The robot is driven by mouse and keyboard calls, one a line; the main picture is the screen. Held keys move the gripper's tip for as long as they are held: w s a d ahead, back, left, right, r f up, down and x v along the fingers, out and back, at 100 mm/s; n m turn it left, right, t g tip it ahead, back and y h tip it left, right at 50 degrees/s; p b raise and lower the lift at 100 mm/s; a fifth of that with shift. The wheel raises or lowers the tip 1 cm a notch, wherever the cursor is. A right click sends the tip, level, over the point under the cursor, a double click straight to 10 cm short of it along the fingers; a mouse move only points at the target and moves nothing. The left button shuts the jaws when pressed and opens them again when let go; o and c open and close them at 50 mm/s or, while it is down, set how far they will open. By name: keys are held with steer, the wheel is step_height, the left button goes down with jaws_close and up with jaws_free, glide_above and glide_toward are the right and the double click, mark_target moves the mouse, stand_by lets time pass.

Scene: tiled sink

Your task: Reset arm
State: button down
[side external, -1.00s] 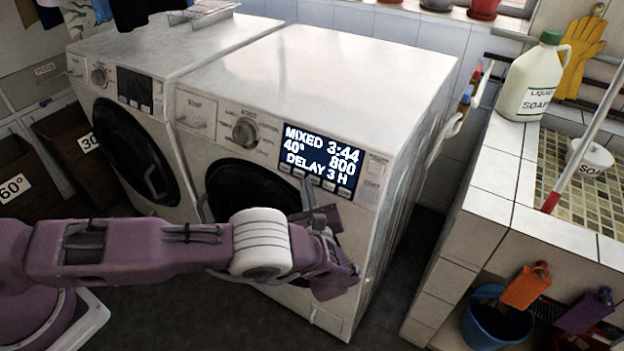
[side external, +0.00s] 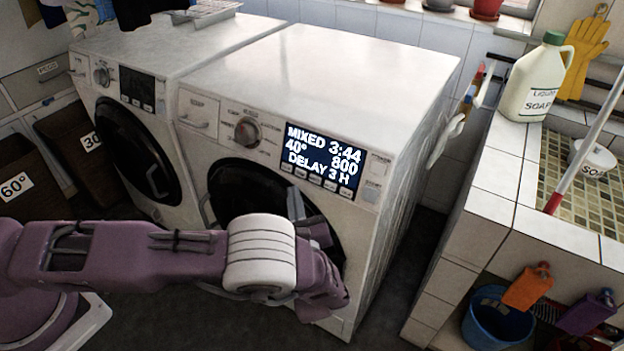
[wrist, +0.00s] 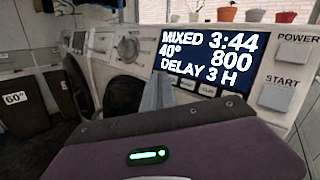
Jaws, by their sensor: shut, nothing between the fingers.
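My gripper (side external: 296,206) is in front of the right washing machine (side external: 330,50), below its display and beside its round dark door (side external: 240,185). Its grey fingers are shut with nothing between them; the fingertips also show in the wrist view (wrist: 156,92), below the lit display (wrist: 208,58). The display reads MIXED, 40°, DELAY 3 H, 3:44 and 800. My purple arm hides the lower part of the door. In the wrist view, the START button (wrist: 283,97) and POWER button (wrist: 297,54) are right of the display.
A second washing machine (side external: 165,62) stands to the left. At the right, a tiled counter (side external: 505,180) bears a liquid soap jug (side external: 536,85), with a blue bucket (side external: 480,325) under it. Brown bins (side external: 75,135) are at the far left. Dark floor lies between machine and counter.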

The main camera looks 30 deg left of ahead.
steer(key=s+a+r+n+g+h, duration=0.2)
steer(key=s+a+r+n+g, duration=0.45)
steer(key=r, duration=0.25)
steer(key=s+a+r+n+g+h, duration=0.1)
steer(key=s+a+r+n+g, duration=0.5)
steer(key=r+n, duration=0.2)
steer(key=s+d+r+n+t+h, duration=0.2)
steer(key=s+r+n+h, duration=0.2)
steer(key=s, duration=0.5)
steer(key=s+d+r+n+t+h, duration=0.2)
steer(key=s+r+n+h, duration=0.3)
steer(key=s, duration=0.4)
steer(key=shift+r+n, duration=0.2)
steer(key=shift+n, duration=0.45)
